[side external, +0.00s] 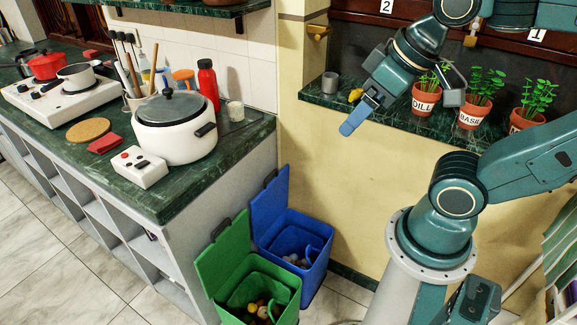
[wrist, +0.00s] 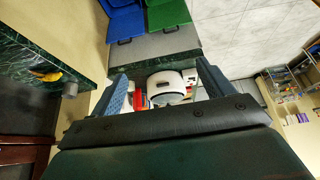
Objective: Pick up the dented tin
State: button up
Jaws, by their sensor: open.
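A small grey cylinder (side external: 330,82), which looks like the tin, stands on the green marble sill at the left end. It also shows small in the wrist view (wrist: 70,89), left of my fingers; no dent can be made out. My gripper (side external: 403,106) is open and empty in front of the sill, to the right of the tin and apart from it. In the wrist view my gripper (wrist: 163,82) shows its two blue fingers spread wide, with only the distant counter and pot between them.
A yellow object (side external: 356,95) sits beside the tin. Potted herbs, including DILL (side external: 425,104) and BASIL (side external: 473,115), line the sill to the right. Blue (side external: 309,246) and green bins (side external: 230,285) stand open below. A white pot (side external: 178,140) is on the counter.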

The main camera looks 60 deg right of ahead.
jog(key=shift+c, duration=0.9)
